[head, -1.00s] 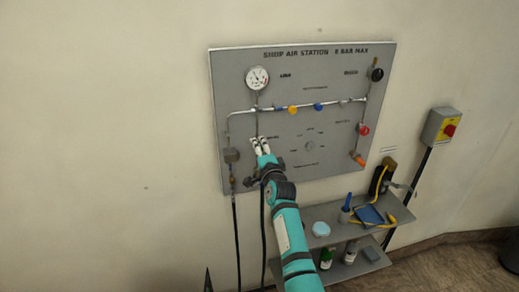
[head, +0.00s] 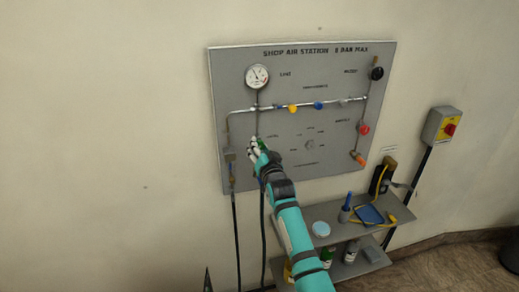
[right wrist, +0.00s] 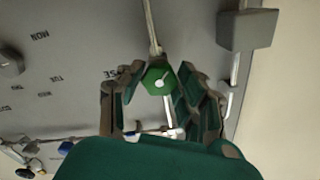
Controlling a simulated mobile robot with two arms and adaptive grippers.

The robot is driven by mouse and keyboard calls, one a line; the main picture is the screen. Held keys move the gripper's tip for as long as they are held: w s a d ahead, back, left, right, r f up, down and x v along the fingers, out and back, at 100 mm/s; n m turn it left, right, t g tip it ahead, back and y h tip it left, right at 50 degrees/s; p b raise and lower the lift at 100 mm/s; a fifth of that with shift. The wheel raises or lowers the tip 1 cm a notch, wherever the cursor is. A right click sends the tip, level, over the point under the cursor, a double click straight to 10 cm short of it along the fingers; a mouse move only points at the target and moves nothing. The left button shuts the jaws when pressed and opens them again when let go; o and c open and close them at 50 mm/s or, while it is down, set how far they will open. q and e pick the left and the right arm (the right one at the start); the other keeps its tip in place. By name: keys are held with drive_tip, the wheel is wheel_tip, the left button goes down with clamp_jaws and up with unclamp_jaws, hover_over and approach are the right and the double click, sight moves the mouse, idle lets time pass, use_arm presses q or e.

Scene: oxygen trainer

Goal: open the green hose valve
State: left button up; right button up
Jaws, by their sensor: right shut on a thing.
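The green hose valve (right wrist: 158,78) has a six-sided green knob with a pale mark at its centre, on a thin vertical pipe. In the right wrist view it sits between the fingers of my right gripper (right wrist: 160,92), which is shut on it. In the head view the right gripper (head: 257,149) is at the lower left of the grey panel (head: 330,75), and its fingers mostly hide the valve. My left gripper is not in view.
A pressure gauge (head: 257,77) is above the gripper. A yellow knob (head: 293,108), a blue knob (head: 318,106) and a red knob (head: 364,129) are to the right. A grey block (right wrist: 247,29) is close by in the wrist view. A shelf (head: 293,223) is below.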

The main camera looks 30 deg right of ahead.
drive_tip(key=n, duration=0.4)
drive_tip(key=shift+d+r+n, duration=0.1)
drive_tip(key=shift+r+n, duration=0.1)
drive_tip(key=shift+n, duration=0.1)
drive_tip(key=shift+n+b, duration=0.45)
drive_tip(key=shift+n, duration=1.45)
drive_tip(key=o, duration=1.1)
drive_tip(key=shift+f, duration=0.1)
drive_tip(key=shift+o, duration=0.2)
drive_tip(key=v, duration=1.2)
